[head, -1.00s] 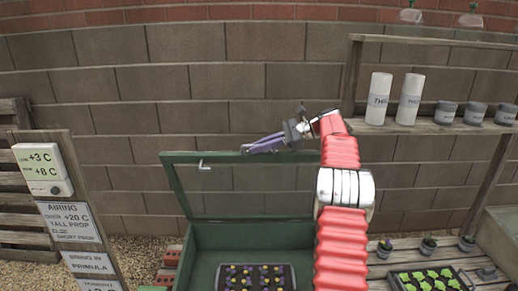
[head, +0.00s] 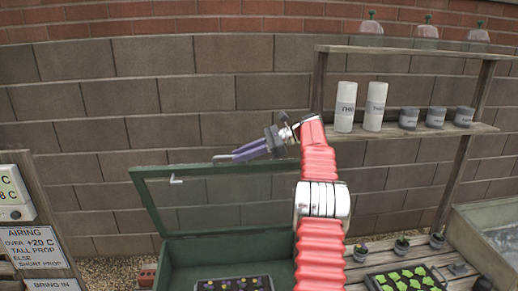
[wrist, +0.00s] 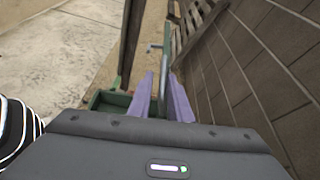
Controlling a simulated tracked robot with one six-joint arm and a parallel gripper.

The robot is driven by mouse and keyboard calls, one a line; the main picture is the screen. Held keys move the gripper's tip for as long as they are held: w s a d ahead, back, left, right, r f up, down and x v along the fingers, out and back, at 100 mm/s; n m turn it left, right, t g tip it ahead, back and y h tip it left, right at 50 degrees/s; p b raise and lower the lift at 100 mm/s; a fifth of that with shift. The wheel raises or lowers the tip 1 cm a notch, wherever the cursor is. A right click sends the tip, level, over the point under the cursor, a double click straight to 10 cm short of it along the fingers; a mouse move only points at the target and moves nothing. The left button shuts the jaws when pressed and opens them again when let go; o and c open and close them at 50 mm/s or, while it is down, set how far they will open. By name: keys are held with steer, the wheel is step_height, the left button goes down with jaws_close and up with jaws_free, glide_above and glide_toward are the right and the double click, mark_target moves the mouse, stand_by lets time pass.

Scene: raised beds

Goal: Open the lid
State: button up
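The green-framed, glazed lid (head: 145,198) stands raised, nearly upright, at the back of the green box (head: 195,255). A thin grey handle (head: 221,158) shows at the lid's top edge, and a small hook-like catch (head: 176,180) sits near its upper left corner. My gripper (head: 236,154) is at the top edge, its purple fingers just right of the handle's visible end. In the wrist view the gripper (wrist: 161,90) has its fingers apart, with the lid's edge line running between them. Whether they touch it cannot be told.
A tray of seedlings (head: 205,287) sits in the box. A brick wall (head: 90,110) rises close behind. Right are a shelf (head: 420,127) with bottles and pots, and a seedling tray (head: 372,283) on slats. A signboard (head: 35,245) stands at left.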

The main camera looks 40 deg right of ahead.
steer(key=v, duration=0.7)
steer(key=shift+d, duration=0.15)
steer(key=shift+s, duration=0.15)
stand_by(0.7)
steer(key=w+a+r+n+g+h, duration=0.1)
steer(key=a+r+n+h, duration=0.15)
steer(key=a, duration=0.85)
steer(key=w+a+r+n+g+h, duration=0.1)
steer(key=w+a+r+n, duration=0.15)
steer(key=a, duration=0.95)
steer(key=s+a+f+n+g+h, duration=0.1)
steer(key=s+a+f+n+h, duration=0.15)
steer(key=s+a+n, duration=0.65)
steer(key=s+a+f+n+h, duration=0.1)
steer(key=s+a+f+n, duration=0.2)
steer(key=s, duration=0.5)
steer(key=s+a+f+n+h, duration=0.2)
steer(key=s+a+f+n, duration=0.1)
steer(key=s+f, duration=0.3)
steer(key=s+a+f+n+h, duration=0.1)
steer(key=s+a+f+n, duration=0.2)
steer(key=s, duration=0.7)
step_height(320, 180, down, 2)
steer(key=shift+a+f+h, duration=0.2)
steer(key=shift+a+h, duration=0.2)
steer(key=shift+a, duration=0.55)
